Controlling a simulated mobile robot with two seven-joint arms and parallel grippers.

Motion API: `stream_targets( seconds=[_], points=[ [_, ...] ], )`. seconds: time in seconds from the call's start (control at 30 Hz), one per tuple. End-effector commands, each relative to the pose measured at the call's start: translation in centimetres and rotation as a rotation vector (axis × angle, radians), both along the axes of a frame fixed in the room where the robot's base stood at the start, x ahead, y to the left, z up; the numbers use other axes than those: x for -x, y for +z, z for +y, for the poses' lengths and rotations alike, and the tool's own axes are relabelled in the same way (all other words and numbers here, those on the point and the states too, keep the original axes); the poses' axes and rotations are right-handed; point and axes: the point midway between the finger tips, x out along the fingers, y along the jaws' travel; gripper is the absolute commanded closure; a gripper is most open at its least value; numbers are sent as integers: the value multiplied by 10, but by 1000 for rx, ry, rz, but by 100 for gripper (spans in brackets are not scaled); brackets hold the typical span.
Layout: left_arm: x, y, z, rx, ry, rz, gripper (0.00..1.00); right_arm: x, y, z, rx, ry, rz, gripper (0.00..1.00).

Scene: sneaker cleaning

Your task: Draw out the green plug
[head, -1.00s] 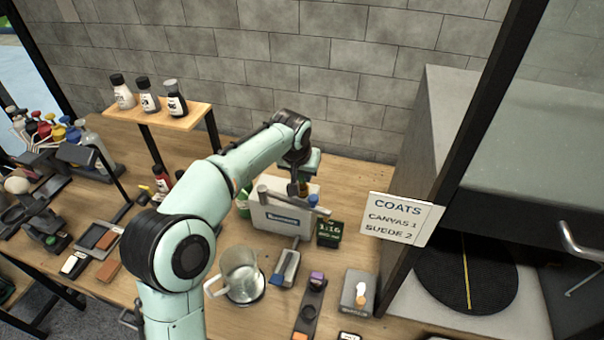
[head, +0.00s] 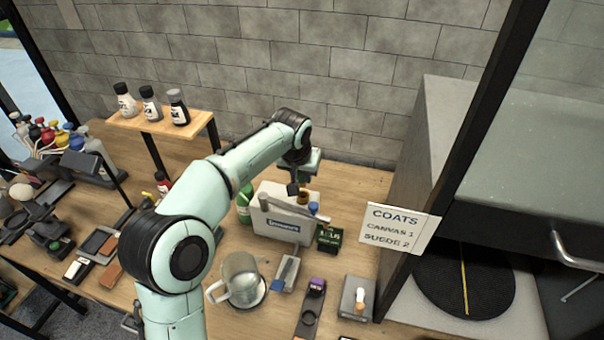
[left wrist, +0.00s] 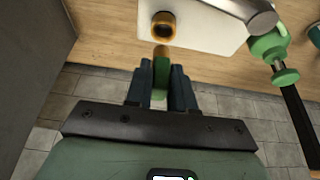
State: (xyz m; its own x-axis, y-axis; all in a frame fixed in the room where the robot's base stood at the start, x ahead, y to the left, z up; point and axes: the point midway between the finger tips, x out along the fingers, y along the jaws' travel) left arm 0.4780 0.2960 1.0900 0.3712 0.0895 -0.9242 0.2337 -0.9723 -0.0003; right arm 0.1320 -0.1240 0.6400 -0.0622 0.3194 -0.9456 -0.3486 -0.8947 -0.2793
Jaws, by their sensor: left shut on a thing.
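My left gripper (left wrist: 160,72) is shut on the green plug (left wrist: 160,78), which shows between its fingers in the left wrist view with a brass-coloured end. A brass-ringed round opening (left wrist: 163,27) shows in the white box just beyond that end. The plug's end looks outside the opening; the exact gap is hard to judge. In the head view my left gripper (head: 292,188) is at the upper side of the white box (head: 279,227), beside the brass ring (head: 303,197). The plug cannot be made out there. My right gripper is not in view.
A grey spout (head: 295,204) crosses the box top, near a blue cap (head: 313,208). A green bottle (head: 244,205) stands left of the box, and a dark display (head: 329,237) to its right. A metal jug (head: 240,279) stands in front.

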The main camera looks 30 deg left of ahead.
Motion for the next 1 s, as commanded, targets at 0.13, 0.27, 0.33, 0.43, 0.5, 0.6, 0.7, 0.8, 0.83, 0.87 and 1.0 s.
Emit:
stream_targets(
  seconds=[0.13,0.27,0.33,0.43,0.5,0.6,0.7,0.8,0.83,0.87,1.0],
  points=[
    [-2,17,0,0,0,-4,100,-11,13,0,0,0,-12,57],
    [-2,28,0,0,0,-5,100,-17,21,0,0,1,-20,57],
    [-2,34,0,0,1,-6,100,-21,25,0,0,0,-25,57],
    [-2,42,0,0,1,-6,100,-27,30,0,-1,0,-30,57],
    [-2,47,0,0,1,-6,100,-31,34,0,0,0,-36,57],
    [-1,53,0,0,0,-4,100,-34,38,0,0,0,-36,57],
    [-1,54,0,0,0,-3,100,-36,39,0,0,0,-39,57],
    [-1,53,0,0,0,-2,100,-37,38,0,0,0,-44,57],
    [-1,53,0,0,0,-2,100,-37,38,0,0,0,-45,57],
    [-1,53,0,0,0,-2,100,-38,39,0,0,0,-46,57],
    [-1,53,0,0,0,-2,100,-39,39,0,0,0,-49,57]
  ],
)
